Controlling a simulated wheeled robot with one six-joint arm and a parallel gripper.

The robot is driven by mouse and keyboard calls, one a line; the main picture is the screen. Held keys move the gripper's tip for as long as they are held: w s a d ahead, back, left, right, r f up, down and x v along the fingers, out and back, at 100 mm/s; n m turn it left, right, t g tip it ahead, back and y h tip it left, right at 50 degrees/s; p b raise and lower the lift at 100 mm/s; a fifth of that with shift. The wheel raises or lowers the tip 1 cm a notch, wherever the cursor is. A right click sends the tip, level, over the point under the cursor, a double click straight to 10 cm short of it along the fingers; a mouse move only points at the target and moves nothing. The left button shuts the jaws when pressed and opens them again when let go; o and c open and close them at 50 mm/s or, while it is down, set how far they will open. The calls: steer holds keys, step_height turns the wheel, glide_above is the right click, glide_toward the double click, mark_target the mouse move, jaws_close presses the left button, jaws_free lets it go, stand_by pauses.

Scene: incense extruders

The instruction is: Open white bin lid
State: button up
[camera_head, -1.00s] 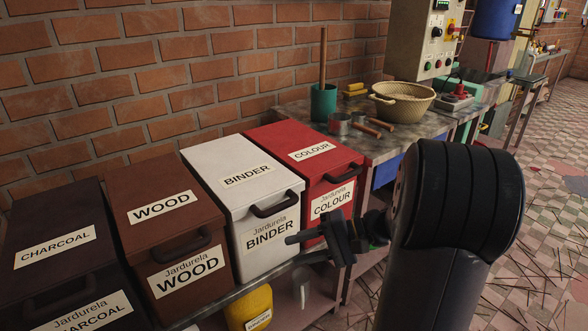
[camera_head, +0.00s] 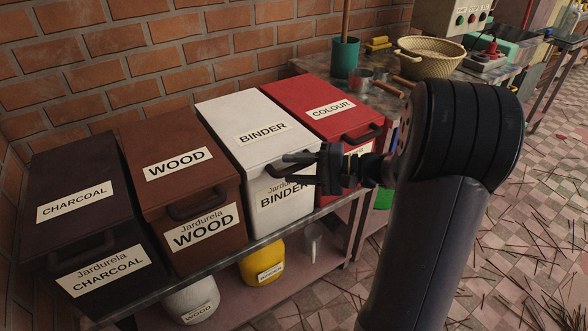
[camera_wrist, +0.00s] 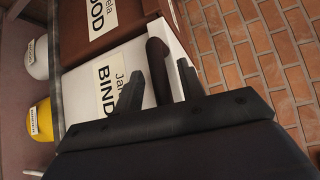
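The white bin (camera_head: 228,116) labelled BINDER stands on the shelf top between the brown WOOD bin and the red COLOUR bin. Its lid (camera_head: 240,110) is shut, with a dark handle at its front edge. My gripper (camera_head: 294,168) is at the front of this bin, over part of the handle and the front label. In the wrist view, the gripper (camera_wrist: 160,70) is open, and the dark handle (camera_wrist: 157,48) appears between its fingers. I cannot tell whether they touch it. The white bin (camera_wrist: 120,58) fills the middle there.
The WOOD bin (camera_head: 160,135), CHARCOAL bin (camera_head: 60,170) and red COLOUR bin (camera_head: 300,95) stand close alongside, all shut. A brick wall (camera_head: 200,40) is behind. Yellow (camera_head: 255,255) and white (camera_head: 190,298) containers sit on the lower shelf. A basket (camera_head: 430,58) stands on the table.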

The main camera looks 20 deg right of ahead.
steer(key=shift+w+a, duration=0.1)
steer(key=shift+a, duration=0.2)
steer(key=shift+c, duration=0.4)
jaws_close()
